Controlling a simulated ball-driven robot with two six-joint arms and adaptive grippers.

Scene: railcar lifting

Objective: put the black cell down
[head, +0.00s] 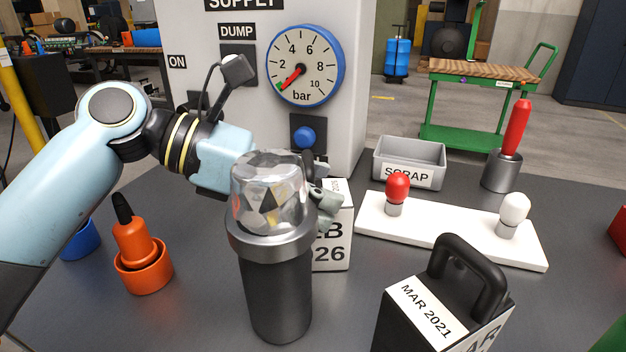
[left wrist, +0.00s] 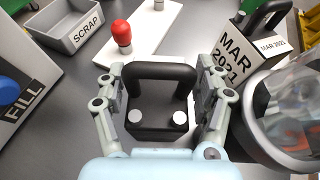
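The black cell shows in the left wrist view (left wrist: 155,125) as a dark block with a black arched handle and two pale round studs. In the head view, its white labelled side (head: 333,245), reading "B" and "26", shows behind a glass-domed canister and appears to rest on the table. My left gripper (left wrist: 160,85) has its fingers spread wide, one on each side of the handle; firm contact is not clear. It also shows in the head view (head: 325,195), partly hidden by the dome. A second black cell marked MAR 2021 (head: 425,312) stands at front right. My right gripper is not in view.
The domed canister (head: 275,285) stands close in front of the cell. A white board (head: 450,237) with red and white knobs and a SCRAP bin (head: 408,163) lie right and behind. An orange cup (head: 142,273) is at left. The supply panel (head: 340,120) rises behind.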

